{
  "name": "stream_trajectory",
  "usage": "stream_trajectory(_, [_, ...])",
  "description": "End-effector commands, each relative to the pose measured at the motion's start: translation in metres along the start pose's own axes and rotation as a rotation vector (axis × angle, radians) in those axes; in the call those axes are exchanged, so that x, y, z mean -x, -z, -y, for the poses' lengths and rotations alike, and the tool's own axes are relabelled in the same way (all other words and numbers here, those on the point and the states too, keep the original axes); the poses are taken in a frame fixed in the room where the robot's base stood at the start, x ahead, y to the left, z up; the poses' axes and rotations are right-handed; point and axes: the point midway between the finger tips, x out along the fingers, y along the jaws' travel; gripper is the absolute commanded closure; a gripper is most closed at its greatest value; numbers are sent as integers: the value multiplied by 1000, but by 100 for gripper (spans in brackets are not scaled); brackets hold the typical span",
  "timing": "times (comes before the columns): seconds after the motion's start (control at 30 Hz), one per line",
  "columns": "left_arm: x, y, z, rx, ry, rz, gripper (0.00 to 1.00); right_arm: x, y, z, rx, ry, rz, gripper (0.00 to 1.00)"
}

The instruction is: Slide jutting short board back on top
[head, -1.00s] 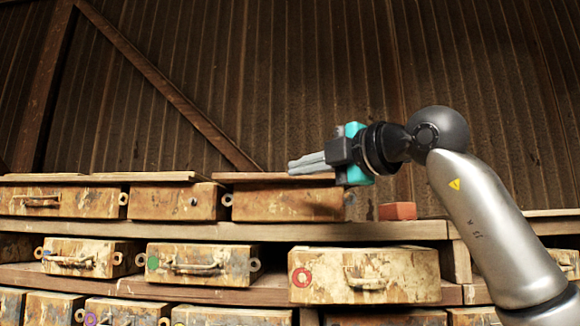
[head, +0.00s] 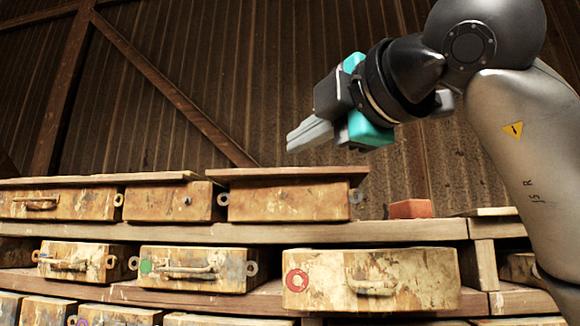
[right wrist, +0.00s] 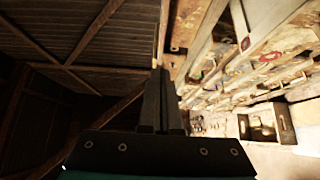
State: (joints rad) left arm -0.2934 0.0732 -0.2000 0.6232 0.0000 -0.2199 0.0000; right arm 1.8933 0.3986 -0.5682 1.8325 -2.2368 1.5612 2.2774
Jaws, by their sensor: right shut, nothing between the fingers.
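The short board (head: 290,173) lies flat on top of the rightmost upper box (head: 290,203) in the head view. Its right end sticks out a little past the box's right side, and its left end reaches past the box's left side. My right gripper (head: 308,136) is shut and empty, above the board and apart from it in the picture. Its fingers point left and slightly down. In the right wrist view the shut fingers (right wrist: 161,102) show in the middle. My left gripper is not in view.
A longer board (head: 100,180) covers the boxes on the left. A red brick (head: 410,209) sits on the upper shelf (head: 400,232), right of the board. Several boxes with handles fill the lower shelf. A corrugated wall stands behind; space above the boards is clear.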

Motion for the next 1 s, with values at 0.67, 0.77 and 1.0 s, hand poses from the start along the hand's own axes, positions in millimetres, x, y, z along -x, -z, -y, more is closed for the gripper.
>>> stream_trajectory(0.67, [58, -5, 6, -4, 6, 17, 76, -113, -15, -2, -2, 3, 3, 100])
stream_trajectory(0.77, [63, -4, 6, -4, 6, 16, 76, -119, -21, -2, -1, 2, 2, 100])
stream_trajectory(1.0, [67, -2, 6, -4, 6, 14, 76, -126, -28, 0, 0, 1, 0, 100])
